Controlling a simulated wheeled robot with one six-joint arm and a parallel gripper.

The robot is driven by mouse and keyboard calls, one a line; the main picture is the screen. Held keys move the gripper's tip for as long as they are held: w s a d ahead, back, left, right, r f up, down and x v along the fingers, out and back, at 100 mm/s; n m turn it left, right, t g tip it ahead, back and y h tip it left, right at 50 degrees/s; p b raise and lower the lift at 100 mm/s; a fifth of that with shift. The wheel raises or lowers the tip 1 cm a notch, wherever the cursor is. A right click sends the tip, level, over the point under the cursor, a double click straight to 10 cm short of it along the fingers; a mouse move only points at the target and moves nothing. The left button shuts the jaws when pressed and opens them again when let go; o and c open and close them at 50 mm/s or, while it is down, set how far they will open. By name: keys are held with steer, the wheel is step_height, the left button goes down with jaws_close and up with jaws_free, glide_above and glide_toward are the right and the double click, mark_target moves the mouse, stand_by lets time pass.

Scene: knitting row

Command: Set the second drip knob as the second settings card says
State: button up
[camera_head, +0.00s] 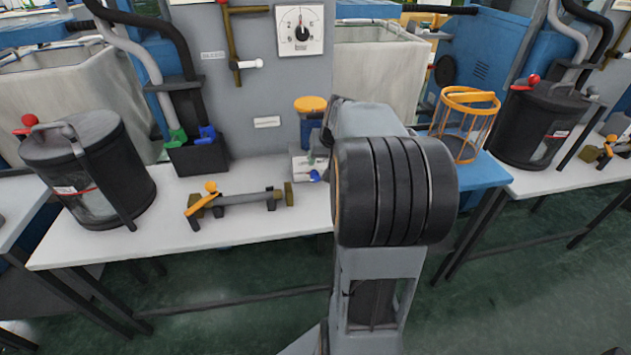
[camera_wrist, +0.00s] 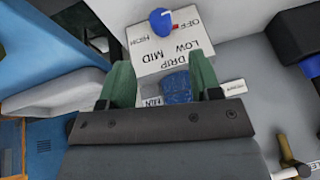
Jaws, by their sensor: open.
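A white drip plate (camera_wrist: 152,68) lies ahead of my gripper in the wrist view, lettered DRIP, OFF, LOW, MID and HIGH. Its blue knob (camera_wrist: 160,22) has a pale mark on its upper part. The exact setting is too small to tell. My gripper (camera_wrist: 161,80) is open, its two green fingers apart and short of the knob, not touching it. In the head view a white plate (camera_head: 299,163) with a blue knob (camera_head: 315,176) shows beside my arm, which hides most of my gripper. I cannot tell which small white label is the settings card.
The white tabletop front is clear.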

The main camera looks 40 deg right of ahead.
mark_target(318, 175)
steer(key=b+x, duration=0.2)
steer(key=x, duration=0.8)
steer(key=shift+w+f, duration=0.1)
steer(key=shift+f, duration=0.1)
steer(key=shift+c, duration=0.2)
steer(key=c, duration=0.9)
steer(key=shift+b, duration=0.3)
steer(key=t+y+b, duration=0.1)
steer(key=b, duration=0.1)
steer(key=y+b, duration=0.2)
steer(key=shift+d+f+m+t, duration=0.25)
steer(key=shift+f+m+t, duration=0.05)
steer(key=shift+m+t, duration=0.1)
steer(key=t+y+b, duration=0.1)
steer(key=y, duration=0.1)
steer(key=m+t+y+b, duration=0.1)
steer(key=y+b, duration=0.1)
steer(key=shift+d+t+y+b, duration=0.1)
steer(key=shift+t+y+b, duration=0.2)
